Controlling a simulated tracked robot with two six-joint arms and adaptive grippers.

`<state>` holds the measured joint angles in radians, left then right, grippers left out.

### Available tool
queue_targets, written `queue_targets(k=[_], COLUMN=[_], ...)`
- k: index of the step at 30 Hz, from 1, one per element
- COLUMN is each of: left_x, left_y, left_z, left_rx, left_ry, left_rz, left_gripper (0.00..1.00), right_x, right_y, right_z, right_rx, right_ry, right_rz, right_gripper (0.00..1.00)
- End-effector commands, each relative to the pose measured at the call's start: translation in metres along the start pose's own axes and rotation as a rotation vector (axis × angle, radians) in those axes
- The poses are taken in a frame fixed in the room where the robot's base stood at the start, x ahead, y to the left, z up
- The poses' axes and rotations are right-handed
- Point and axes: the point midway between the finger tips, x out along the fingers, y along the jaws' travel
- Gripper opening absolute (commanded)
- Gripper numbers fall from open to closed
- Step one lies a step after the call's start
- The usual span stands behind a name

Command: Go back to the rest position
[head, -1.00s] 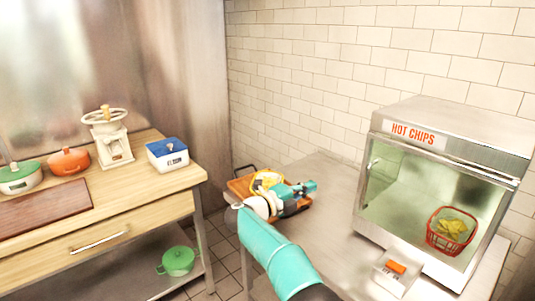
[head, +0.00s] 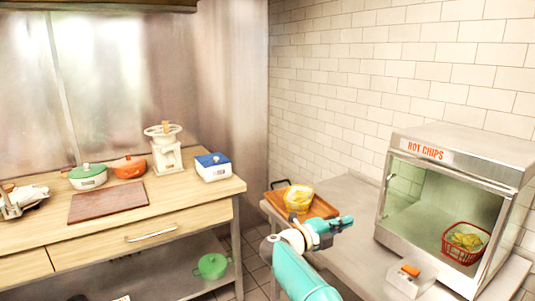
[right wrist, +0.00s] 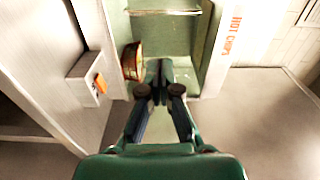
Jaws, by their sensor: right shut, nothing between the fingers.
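My right gripper (head: 333,225) is over the steel counter, in front of the wooden tray and left of the hot chips cabinet in the head view. It is shut and empty; its fingers meet in the right wrist view (right wrist: 160,75). My right arm comes in from the bottom of the head view. My left gripper does not show.
The glass-fronted hot chips cabinet (head: 455,150) holds a red basket of chips (head: 465,243). A switch box (head: 411,278) stands before it. A yellow basket (head: 298,199) sits on the wooden tray (head: 322,207). A wooden worktable (head: 75,235) with pots stands left.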

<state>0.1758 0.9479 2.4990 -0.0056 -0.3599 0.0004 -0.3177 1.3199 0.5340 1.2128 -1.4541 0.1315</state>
Motion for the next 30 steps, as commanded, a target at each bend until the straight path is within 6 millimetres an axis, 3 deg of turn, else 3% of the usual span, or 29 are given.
queue_targets(k=[11, 17, 20, 23, 26, 30], left_x=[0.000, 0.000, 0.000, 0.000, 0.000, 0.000], left_y=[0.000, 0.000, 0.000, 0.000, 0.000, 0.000], left_z=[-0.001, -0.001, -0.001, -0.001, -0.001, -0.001], left_rx=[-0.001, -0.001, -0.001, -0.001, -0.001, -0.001], left_ry=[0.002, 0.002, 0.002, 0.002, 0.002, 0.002], left_rz=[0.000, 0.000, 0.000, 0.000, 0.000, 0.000], left_gripper=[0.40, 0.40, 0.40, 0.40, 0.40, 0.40], right_x=[0.029, 0.028, 0.018, -0.004, -0.038, -0.096], right_y=[0.049, 0.107, 0.157, 0.219, 0.280, 0.349], right_z=[0.009, 0.020, 0.019, 0.005, -0.024, -0.084], right_rx=[-0.265, -0.492, -0.653, -0.832, -0.997, -1.177], right_ry=[-0.180, -0.373, -0.530, -0.724, -0.933, -1.219], right_rz=[-0.059, -0.070, -0.055, -0.018, 0.041, 0.143], right_gripper=[0.00, 0.00, 0.00, 0.00, 0.00, 0.00])
